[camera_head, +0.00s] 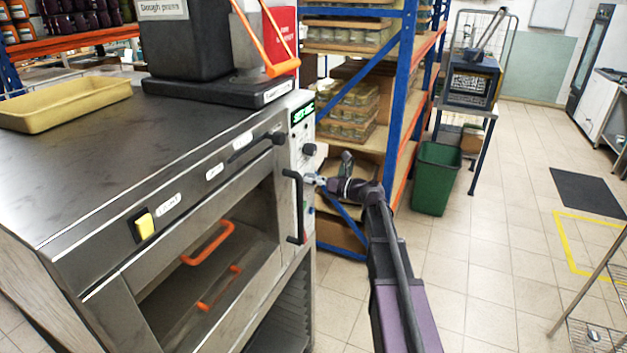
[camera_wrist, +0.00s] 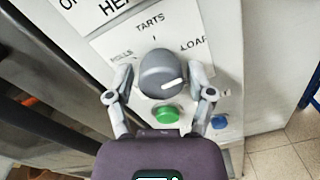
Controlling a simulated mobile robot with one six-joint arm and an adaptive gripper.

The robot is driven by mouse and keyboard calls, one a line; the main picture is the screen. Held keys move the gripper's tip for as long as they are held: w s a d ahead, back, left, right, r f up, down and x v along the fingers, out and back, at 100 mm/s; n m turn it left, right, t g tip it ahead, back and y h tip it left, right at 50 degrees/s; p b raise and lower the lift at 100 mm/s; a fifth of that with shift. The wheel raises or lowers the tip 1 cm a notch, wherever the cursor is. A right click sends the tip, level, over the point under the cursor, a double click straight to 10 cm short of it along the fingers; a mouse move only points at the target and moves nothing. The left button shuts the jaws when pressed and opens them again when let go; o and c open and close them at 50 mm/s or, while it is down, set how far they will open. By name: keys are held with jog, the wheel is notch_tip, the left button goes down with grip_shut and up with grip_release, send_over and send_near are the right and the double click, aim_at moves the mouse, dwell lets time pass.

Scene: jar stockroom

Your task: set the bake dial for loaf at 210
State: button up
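The bake dial is a dark grey round knob (camera_wrist: 162,72) with a white pointer mark, on a pale plate lettered ROLLS, TARTS and LOAF. The mark points right and slightly up, below the LOAF lettering (camera_wrist: 193,43). My gripper (camera_wrist: 160,78) has one finger on each side of the knob, with narrow gaps seeming to show; contact is not clear. In the head view, my gripper (camera_head: 316,179) is at the oven's front control panel, and its fingers hide most of this dial. Above it is another knob (camera_head: 309,149) and a green-lit display (camera_head: 302,113), too small to read surely.
A green button (camera_wrist: 166,114) sits just below the dial, and a blue one (camera_wrist: 219,122) to the lower right. The oven (camera_head: 200,150) has a dark handle (camera_head: 294,205) close to my gripper. A blue-framed shelf (camera_head: 402,85) stands behind. Open floor lies right.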

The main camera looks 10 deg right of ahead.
jog(key=shift+d, duration=0.1)
dwell(0.4)
jog(key=v, duration=1.2)
jog(key=shift+f, duration=0.1)
dwell(0.4)
jog(key=s+a+f+n+g+h, duration=0.4)
jog(key=s+a+f+n+g, duration=0.35)
jog(key=a+f+n, duration=0.45)
jog(key=s+d+f+n+g+h, duration=0.2)
jog(key=s+f+n+h, duration=0.4)
jog(key=s+n+h, duration=0.4)
jog(key=s+n+g, duration=0.1)
jog(key=s+n, duration=0.3)
jog(key=n, duration=0.4)
jog(key=shift+f, duration=0.15)
jog(key=shift+w+d+g, duration=0.1)
jog(key=shift+g, duration=0.15)
dwell(1.1)
